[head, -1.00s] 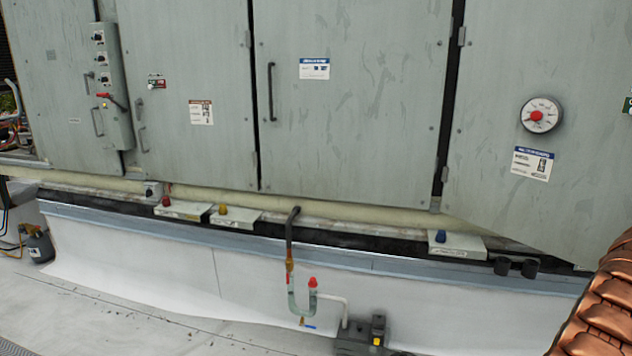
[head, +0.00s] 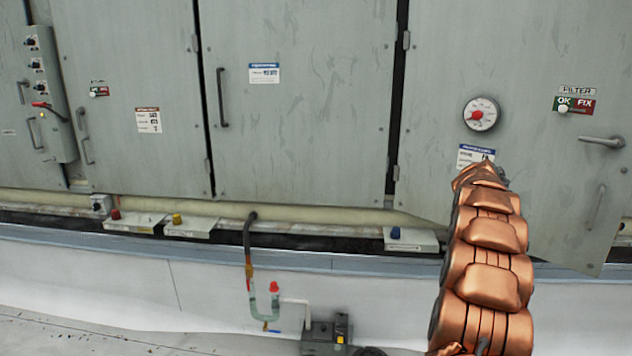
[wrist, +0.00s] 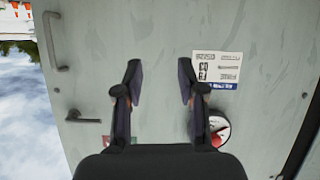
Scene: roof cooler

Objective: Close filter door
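The filter door (head: 540,60) is the grey panel at the right of the head view. It stands swung outward, its lower edge slanting away from the sill. It carries a round gauge (head: 481,114), an OK/FIX sign (head: 575,105), a lever handle (head: 602,142) and a bar handle (head: 597,207). In the wrist view, the door (wrist: 245,35) appears upside down, with the lever (wrist: 83,117) and bar handle (wrist: 53,42) at left. My gripper (wrist: 159,75) is open and empty in front of the door face. In the head view my arm mostly hides it.
Closed grey panels (head: 300,120) stand left of the filter door. A control box (head: 47,95) is at far left. Small boxes with coloured knobs (head: 410,238) line the sill. A drain pipe (head: 250,255) and a dark pump (head: 325,335) stand below. Sky (wrist: 25,110) shows beyond the door's edge.

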